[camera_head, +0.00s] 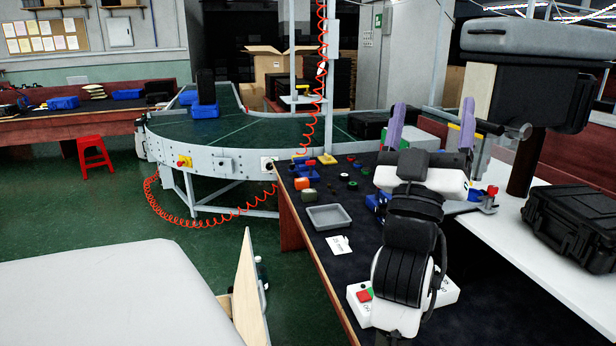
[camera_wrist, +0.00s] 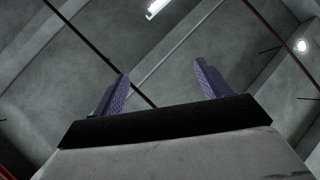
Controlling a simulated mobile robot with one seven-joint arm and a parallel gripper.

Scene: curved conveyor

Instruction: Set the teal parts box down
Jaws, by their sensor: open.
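My gripper (camera_head: 432,108) points upward above the dark workbench on the right, with its two purple fingers wide apart. In the wrist view, my gripper (camera_wrist: 161,72) is open with nothing between the fingers, and only the ceiling lies beyond. I cannot make out a clearly teal parts box in either view. A blue box (camera_head: 205,111) sits on the curved conveyor with a dark object standing behind it. Another blue bin (camera_head: 374,203) on the workbench is partly hidden by my arm.
The dark workbench (camera_head: 310,260) holds a grey tray (camera_head: 328,217), a white card (camera_head: 339,245) and several small coloured parts. A black case (camera_head: 575,225) lies on the white surface at right. The green curved conveyor (camera_head: 270,130), a red stool (camera_head: 94,157) and a coiled red hose are beyond.

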